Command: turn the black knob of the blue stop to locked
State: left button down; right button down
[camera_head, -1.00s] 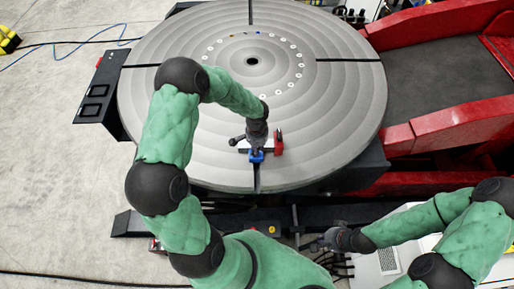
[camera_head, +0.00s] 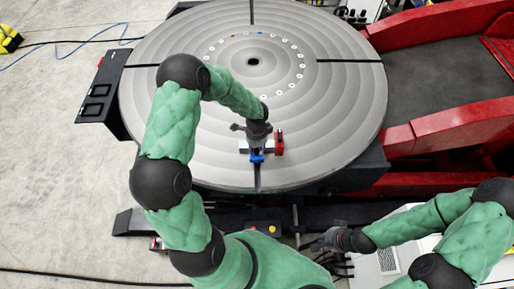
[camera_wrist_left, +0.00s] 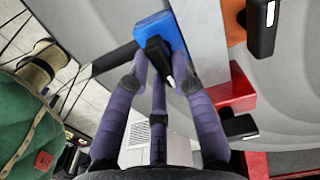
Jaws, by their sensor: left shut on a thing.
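The blue stop (camera_head: 257,157) sits near the front edge of the round grey table, beside a light metal bar (camera_wrist_left: 198,35). In the left wrist view the blue stop (camera_wrist_left: 160,32) carries a black knob (camera_wrist_left: 158,56). My left gripper (camera_head: 257,146) is over the stop. In the wrist view its purple fingers (camera_wrist_left: 160,68) are closed around the knob, partly hiding it, so its exact turn is hard to read. My right gripper (camera_head: 316,243) is low at the right, away from the stop; its fingers are too small to judge.
A red stop (camera_head: 279,143) stands close to the right of the blue one; its black knob (camera_wrist_left: 240,127) is near my fingers. An orange stop (camera_wrist_left: 236,22) with a black knob (camera_wrist_left: 262,25) is farther along. The round table (camera_head: 330,110) is otherwise largely clear.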

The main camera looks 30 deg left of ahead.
aim_at(257, 150)
pick_arm(q)
jog(key=shift+m, duration=0.4)
jog(key=c, duration=1)
grip_release()
jog(key=shift+c, duration=0.2)
notch_tip(257, 150, up, 12)
